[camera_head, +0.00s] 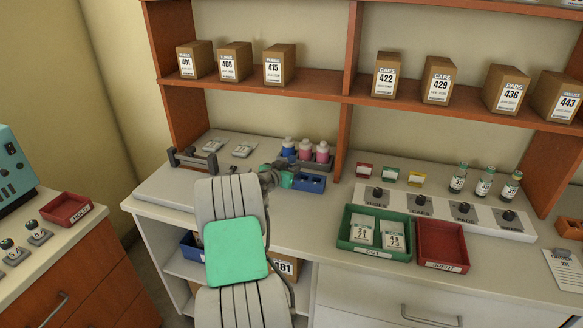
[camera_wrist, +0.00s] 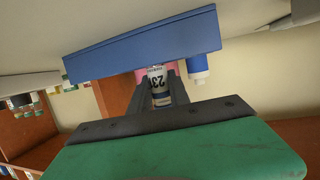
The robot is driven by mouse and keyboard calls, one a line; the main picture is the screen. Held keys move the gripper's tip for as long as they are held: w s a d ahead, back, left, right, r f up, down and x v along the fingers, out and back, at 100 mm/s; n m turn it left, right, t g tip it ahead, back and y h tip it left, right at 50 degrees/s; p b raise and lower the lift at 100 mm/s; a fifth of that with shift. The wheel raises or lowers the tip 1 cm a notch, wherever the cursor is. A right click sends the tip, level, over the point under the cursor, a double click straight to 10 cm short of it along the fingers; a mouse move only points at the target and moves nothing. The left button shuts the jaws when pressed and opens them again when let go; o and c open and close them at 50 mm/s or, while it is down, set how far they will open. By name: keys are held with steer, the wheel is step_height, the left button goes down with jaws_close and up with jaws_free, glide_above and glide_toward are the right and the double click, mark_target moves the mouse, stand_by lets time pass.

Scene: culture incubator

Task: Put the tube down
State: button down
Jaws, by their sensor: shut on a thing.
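My gripper (camera_wrist: 160,95) is shut on a tube (camera_wrist: 158,84) with a white label that begins "23". The wrist view is upside down, with the counter at its top. A blue rack (camera_wrist: 145,47) lies across that view, and the tube's lower end meets its edge. I cannot tell whether the tube is in the rack or just beside it. In the head view the blue rack (camera_head: 312,184) sits on the counter, just right of my gripper (camera_head: 287,177). My arm hides the tube there.
Blue and pink bottles (camera_head: 305,150) stand close behind the rack. A grey device (camera_head: 190,158) is at left. A green tray (camera_head: 372,246) holding packets and a red tray (camera_head: 443,247) lie at right. The shelf overhead carries boxes.

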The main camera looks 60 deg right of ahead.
steer(key=c, duration=1.2)
jaws_free()
steer(key=shift+c, duration=0.2)
steer(key=b+v, duration=0.2)
steer(key=v, duration=1)
steer(key=w+a+n+t+y, duration=0.1)
steer(key=w+a, duration=0.2)
steer(key=a, duration=0.1)
steer(key=w+a+n+t+y, duration=0.1)
steer(key=w+a, duration=0.2)
steer(key=a, duration=0.2)
steer(key=w+a+n+t+y, duration=0.1)
steer(key=w+a+n+y, duration=0.1)
steer(key=a, duration=0.3)
steer(key=shift+w+a+f+t, duration=0.2)
steer(key=shift+w+f+t, duration=0.2)
steer(key=shift+w, duration=0.15)
steer(key=a+f+n+t+y, duration=0.15)
steer(key=a+n+y, duration=0.7)
steer(key=a, duration=2.05)
steer(key=s+a+f+n+g+y, duration=0.1)
steer(key=s+a+n+g+y, duration=0.1)
steer(key=s+a+n, duration=0.4)
steer(key=s+a, duration=0.3)
steer(key=a, duration=0.2)
steer(key=shift+a+f, duration=0.2)
steer(key=shift+a, duration=0.05)
